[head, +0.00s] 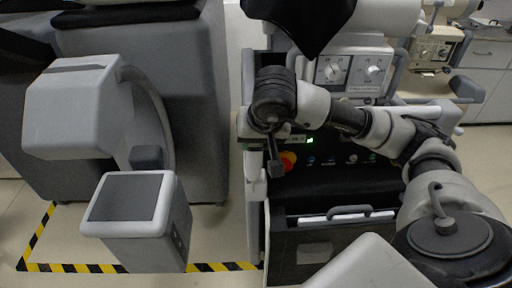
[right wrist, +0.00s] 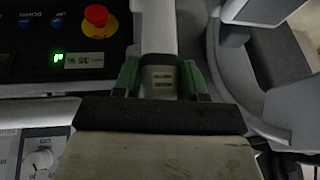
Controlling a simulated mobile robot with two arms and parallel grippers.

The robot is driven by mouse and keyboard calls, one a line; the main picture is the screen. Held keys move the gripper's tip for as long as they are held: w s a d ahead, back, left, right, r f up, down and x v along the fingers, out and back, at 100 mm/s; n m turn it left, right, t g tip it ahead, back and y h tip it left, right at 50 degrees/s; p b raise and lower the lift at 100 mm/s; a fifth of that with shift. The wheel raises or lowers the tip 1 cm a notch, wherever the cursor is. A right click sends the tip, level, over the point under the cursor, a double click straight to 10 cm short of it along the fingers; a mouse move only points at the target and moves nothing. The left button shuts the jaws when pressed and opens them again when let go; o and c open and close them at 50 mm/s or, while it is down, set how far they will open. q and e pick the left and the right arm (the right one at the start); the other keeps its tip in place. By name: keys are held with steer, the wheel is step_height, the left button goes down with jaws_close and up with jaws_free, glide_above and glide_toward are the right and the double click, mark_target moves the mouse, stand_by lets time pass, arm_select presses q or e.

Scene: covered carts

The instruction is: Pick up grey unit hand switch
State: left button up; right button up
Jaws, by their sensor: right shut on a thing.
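My right gripper (head: 267,124) is over the left edge of the grey cart, pointing down. In the right wrist view, the green-padded fingers (right wrist: 160,78) are shut on a small grey piece (right wrist: 160,84) with tiny marks, which I take to be the grey unit hand switch. It lies in line with the pale side rail (right wrist: 157,28) of the cart. The fingers hide its sides, and I cannot tell whether it is clear of the cart. In the head view the wrist mostly hides it. My left gripper is not in view.
A red button (head: 288,158) and a green display (head: 310,140) are on the cart panel beside the gripper. A dial unit (head: 352,72) stands behind. A grey C-shaped machine (head: 75,105) stands at left. Striped floor tape (head: 95,268) runs below it. A cart handle (head: 348,212) is in front.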

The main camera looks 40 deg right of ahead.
step_height(320, 180, up, 5)
steer(key=shift+f, duration=0.2)
arm_select(q)
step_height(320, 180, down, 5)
steer(key=b, duration=0.5)
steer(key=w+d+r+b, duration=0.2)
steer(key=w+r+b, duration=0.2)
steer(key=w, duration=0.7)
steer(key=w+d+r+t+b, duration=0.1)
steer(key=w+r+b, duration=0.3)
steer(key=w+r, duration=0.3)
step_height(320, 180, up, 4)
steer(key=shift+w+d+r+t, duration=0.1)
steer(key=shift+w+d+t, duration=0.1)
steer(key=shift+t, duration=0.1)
arm_select(e)
steer(key=s+a, duration=0.5)
steer(key=s, duration=0.3)
steer(key=s+a, duration=0.5)
steer(key=s, duration=0.3)
steer(key=shift+s+f, duration=0.2)
